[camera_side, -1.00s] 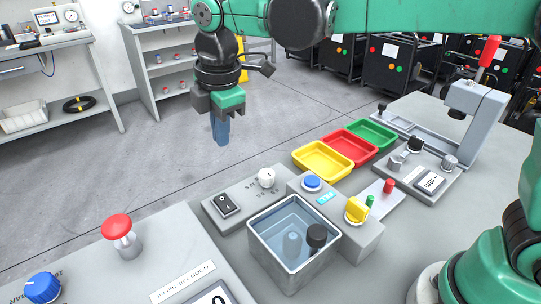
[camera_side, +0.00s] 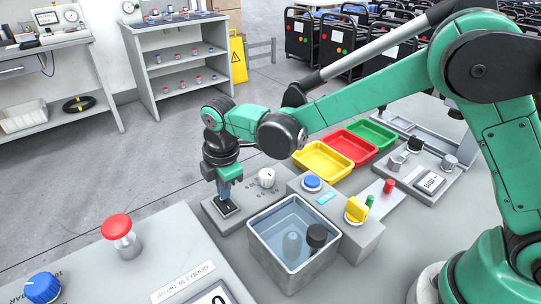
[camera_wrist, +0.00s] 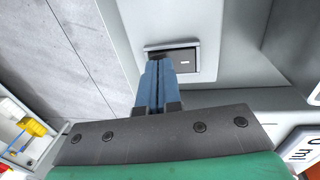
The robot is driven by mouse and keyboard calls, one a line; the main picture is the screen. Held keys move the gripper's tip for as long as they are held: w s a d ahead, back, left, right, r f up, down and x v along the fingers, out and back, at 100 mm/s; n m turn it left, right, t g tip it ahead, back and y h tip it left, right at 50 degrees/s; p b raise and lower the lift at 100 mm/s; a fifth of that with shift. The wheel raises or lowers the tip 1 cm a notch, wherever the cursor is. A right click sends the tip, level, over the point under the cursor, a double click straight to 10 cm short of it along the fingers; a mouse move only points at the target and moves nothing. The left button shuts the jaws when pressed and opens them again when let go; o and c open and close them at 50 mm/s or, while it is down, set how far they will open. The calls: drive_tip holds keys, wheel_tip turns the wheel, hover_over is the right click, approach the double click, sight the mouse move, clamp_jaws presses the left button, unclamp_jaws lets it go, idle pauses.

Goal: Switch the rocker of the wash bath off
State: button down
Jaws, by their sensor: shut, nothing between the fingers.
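The rocker (camera_side: 226,208) is a small black switch in a dark frame on the grey panel (camera_side: 237,222) at the left of the wash bath (camera_side: 294,285). The bath is a square open tank with clear liquid and dark-topped parts in it. My gripper (camera_side: 223,194) is shut and empty, pointing down with its blue fingertips at the rocker. In the wrist view the shut fingers (camera_wrist: 158,68) reach the near-left edge of the rocker (camera_wrist: 182,59) and cover part of it. I cannot tell whether they touch it or which way it is tilted.
A white knob (camera_side: 266,178) stands close to the right of my gripper. A blue button (camera_side: 312,182) and a yellow knob (camera_side: 356,209) sit on the bath's housing. A red mushroom button (camera_side: 117,226) stands at the left. Yellow (camera_side: 322,173), red and green trays lie behind.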

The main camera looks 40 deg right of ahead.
drive_tip(key=shift+f, duration=0.25)
drive_tip(key=shift+w+f+g, duration=0.15)
drive_tip(key=shift+g, duration=0.15)
idle(0.4)
drive_tip(key=shift+s, duration=0.8)
drive_tip(key=shift+r, duration=0.25)
wheel_tip(320, 180, up, 14)
drive_tip(key=s, duration=0.2)
drive_tip(key=shift+f, duration=0.15)
